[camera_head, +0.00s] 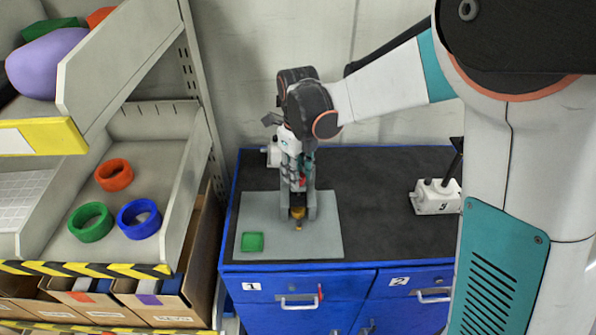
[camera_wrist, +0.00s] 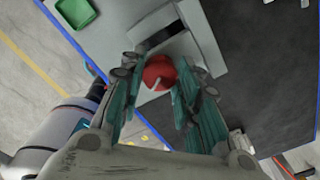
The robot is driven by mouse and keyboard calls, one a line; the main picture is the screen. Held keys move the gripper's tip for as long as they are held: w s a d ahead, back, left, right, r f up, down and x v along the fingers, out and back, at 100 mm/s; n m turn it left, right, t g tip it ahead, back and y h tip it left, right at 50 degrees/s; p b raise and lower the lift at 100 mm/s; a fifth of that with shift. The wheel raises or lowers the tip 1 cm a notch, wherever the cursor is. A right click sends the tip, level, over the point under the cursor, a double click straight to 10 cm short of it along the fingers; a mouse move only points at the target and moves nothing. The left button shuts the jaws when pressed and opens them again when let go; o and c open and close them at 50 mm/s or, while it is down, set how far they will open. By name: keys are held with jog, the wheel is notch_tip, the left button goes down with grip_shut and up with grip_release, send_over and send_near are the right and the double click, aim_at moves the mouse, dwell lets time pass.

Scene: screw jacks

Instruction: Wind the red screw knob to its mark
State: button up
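The red screw knob (camera_wrist: 158,72) is round with a pale line on its face. The line points down and slightly left in the wrist view. In the head view only a bit of red (camera_head: 302,182) shows between my fingers. The knob sits on a grey jack frame (camera_wrist: 185,35); a brass-coloured part (camera_head: 298,212) shows low at its front. My gripper (camera_wrist: 160,88) points down over the jack, one teal-padded finger on each side of the knob. The fingers are close to its sides; whether they touch it is unclear. I cannot make out a separate target mark.
The jack stands on a light grey plate (camera_head: 322,240) with a green tray (camera_head: 252,242) at its front left. A white device (camera_head: 436,197) stands to the right on the dark top of the blue cabinet. A shelf with coloured rings (camera_head: 114,175) stands at left.

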jog(key=shift+c, duration=0.7)
